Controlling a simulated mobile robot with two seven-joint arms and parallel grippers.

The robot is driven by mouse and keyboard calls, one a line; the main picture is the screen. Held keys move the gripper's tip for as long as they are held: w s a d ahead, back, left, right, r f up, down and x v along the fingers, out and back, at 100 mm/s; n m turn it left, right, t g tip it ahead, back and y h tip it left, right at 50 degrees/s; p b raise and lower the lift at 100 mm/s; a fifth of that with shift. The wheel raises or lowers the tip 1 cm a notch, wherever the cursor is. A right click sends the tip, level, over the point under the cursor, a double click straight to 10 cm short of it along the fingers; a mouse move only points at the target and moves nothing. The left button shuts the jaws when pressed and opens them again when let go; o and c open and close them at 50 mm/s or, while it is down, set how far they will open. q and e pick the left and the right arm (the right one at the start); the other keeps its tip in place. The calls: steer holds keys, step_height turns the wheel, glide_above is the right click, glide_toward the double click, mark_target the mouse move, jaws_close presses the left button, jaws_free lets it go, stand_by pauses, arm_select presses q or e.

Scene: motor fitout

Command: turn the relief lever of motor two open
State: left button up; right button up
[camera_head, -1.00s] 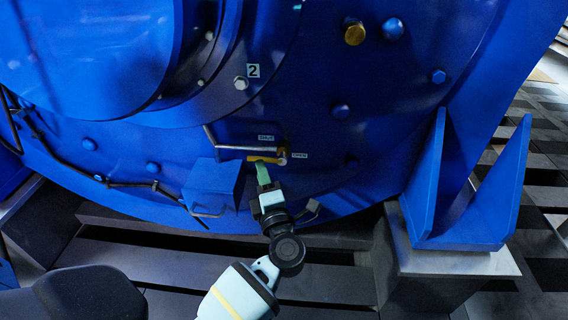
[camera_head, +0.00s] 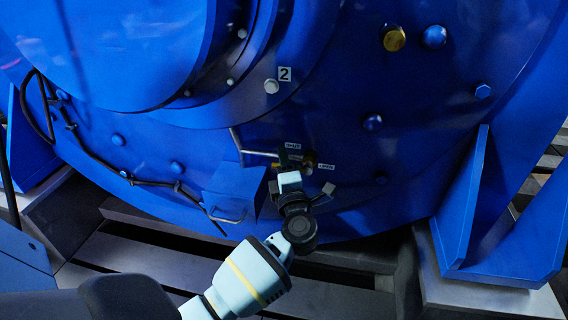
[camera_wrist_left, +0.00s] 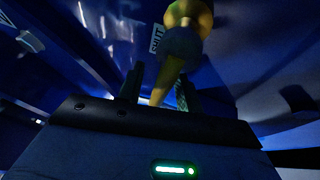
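The relief lever of motor two is yellow. In the left wrist view the lever (camera_wrist_left: 168,80) stands between my two left fingers, running down from its brass pivot (camera_wrist_left: 190,18). In the head view its pivot (camera_head: 308,162) shows right of my left gripper (camera_head: 285,163), which hides most of the lever. The left fingers look apart, with a gap on the lever's left side; contact cannot be told. The SHUT label (camera_head: 293,146) is above the lever, and the OPEN label (camera_head: 326,167) is right of the pivot. My right gripper is out of view.
The blue motor housing carries a number 2 plate (camera_head: 285,74). A black cable (camera_head: 125,176) runs at left. A blue bracket (camera_head: 510,220) stands at right.

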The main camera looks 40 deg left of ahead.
arm_select(q)
steer(key=shift+w+a, duration=0.1)
steer(key=shift+a, duration=0.05)
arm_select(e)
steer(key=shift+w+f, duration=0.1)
arm_select(q)
steer(key=c, duration=0.5)
steer(key=shift+c, duration=1.2)
jaws_close()
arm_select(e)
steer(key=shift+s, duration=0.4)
